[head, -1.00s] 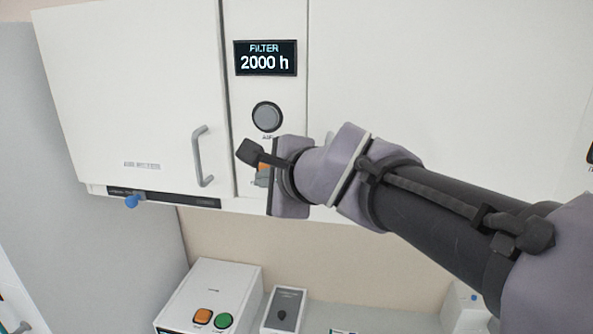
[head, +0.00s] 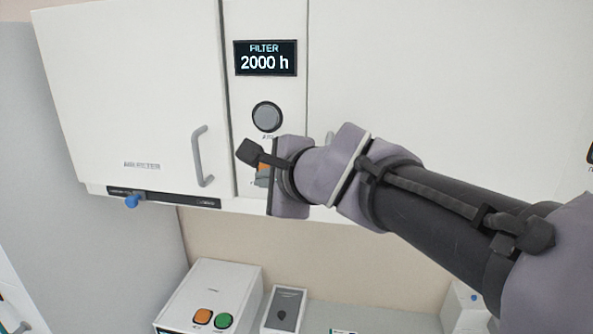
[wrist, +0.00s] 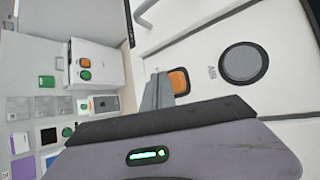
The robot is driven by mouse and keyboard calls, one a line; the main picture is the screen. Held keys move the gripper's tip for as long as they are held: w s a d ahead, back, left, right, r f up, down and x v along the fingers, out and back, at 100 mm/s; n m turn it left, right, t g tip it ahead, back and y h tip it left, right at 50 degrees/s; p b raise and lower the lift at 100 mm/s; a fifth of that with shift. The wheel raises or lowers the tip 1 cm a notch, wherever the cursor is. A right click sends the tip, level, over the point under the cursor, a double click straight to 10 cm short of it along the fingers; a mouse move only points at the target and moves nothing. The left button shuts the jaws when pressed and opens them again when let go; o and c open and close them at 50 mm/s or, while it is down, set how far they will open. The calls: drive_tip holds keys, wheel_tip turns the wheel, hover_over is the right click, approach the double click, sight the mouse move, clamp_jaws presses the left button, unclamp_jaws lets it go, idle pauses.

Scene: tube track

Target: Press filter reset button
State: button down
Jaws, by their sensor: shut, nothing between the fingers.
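A display (head: 265,58) on the white cabinet panel reads "FILTER 2000 h". Below it is a round grey button (head: 267,116), which in the wrist view (wrist: 244,64) bears the label "AIR" beside it. Under that is an orange button (head: 263,169), mostly hidden by my wrist in the head view; the wrist view shows it (wrist: 180,80) more fully. I see no readable label on it. My gripper (wrist: 158,91) is shut and empty, its fingertips right at the orange button's edge. I cannot tell whether they touch it.
A cabinet door with a grey handle (head: 202,156) is left of the panel. A dark strip with a blue knob (head: 133,201) runs under it. On the counter below stand a white box (head: 223,281) with orange and green buttons and a small grey switch unit (head: 284,309).

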drive_tip(key=shift+w, duration=0.1)
drive_tip(key=shift+w, duration=0.4)
drive_tip(key=shift+w+d+b, duration=0.15)
drive_tip(key=shift+w+b, duration=0.2)
drive_tip(key=shift+w, duration=0.1)
idle(0.7)
drive_tip(key=shift+s, duration=0.95)
drive_tip(key=s+p, duration=0.1)
drive_tip(key=s, duration=0.1)
drive_tip(key=s+a+p, duration=0.1)
drive_tip(key=s+p, duration=0.1)
drive_tip(key=s, duration=0.1)
